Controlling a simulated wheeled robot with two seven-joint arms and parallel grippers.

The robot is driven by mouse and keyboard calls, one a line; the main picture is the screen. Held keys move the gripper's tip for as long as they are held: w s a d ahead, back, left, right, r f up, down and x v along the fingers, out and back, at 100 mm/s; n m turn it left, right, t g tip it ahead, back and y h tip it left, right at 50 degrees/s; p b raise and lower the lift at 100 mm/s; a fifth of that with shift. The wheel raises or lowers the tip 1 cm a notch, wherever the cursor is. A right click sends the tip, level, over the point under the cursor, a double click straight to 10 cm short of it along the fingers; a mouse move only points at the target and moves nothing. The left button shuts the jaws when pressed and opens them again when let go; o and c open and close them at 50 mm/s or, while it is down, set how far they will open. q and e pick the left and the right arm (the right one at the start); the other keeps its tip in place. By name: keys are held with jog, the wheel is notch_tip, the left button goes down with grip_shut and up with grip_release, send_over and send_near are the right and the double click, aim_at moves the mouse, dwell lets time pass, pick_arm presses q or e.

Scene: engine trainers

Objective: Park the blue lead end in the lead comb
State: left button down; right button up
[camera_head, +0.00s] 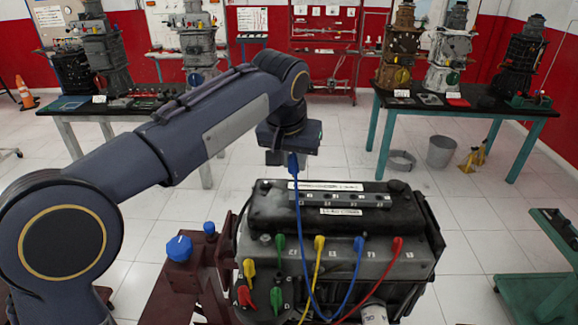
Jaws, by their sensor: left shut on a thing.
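My left gripper (290,154) is above the back of the engine, pointing down and shut on the blue lead end (293,168). The blue lead (299,240) hangs from it in a loop across the engine front and rises to a blue boot (359,244) plugged on the engine's front. A grey bar with dark marks (340,199) lies on the dark engine top, below and right of the held end; I cannot tell whether it is the lead comb. The held end is apart from it. My right gripper is not in view.
Green (280,243), yellow (319,243) and red (398,244) boots sit along the engine front (390,268). More coloured ends cluster at its left. A blue knob (179,248) stands left of the engine.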

pick_arm(q)
jog(key=w+d, duration=0.1)
jog(key=w, duration=0.5)
jog(key=shift+w+d, duration=0.2)
jog(key=shift+d, duration=0.15)
jog(key=shift+f, duration=0.1)
notch_tip(320, 180, down, 4)
jog(key=b, duration=0.3)
jog(key=shift+f, duration=0.2)
jog(key=shift+s, duration=0.1)
dwell(0.5)
